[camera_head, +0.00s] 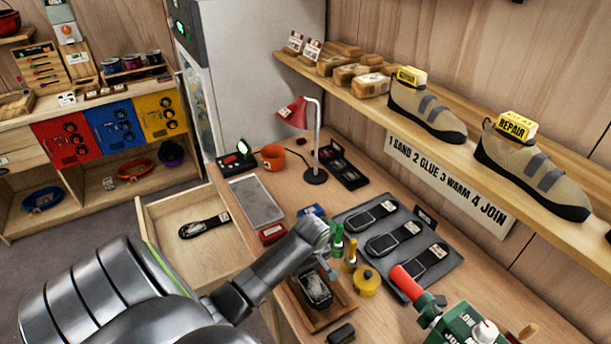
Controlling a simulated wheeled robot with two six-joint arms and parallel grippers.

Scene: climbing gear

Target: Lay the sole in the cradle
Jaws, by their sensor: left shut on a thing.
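My left gripper (322,268) is shut on a dark sole with a pale label (316,290). The gripper points down over the wooden cradle (336,318) near the front of the bench, and the sole is over or in the cradle's middle. I cannot tell whether the sole touches the cradle, and the fingers partly hide its far end. My right gripper is out of view.
A dark mat (353,211) with several more soles lies behind. Green bottles (338,240) and a yellow pot (366,283) stand close beside the gripper. A green press with a red handle (408,282) is at right. An open drawer (158,243) holds another sole.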

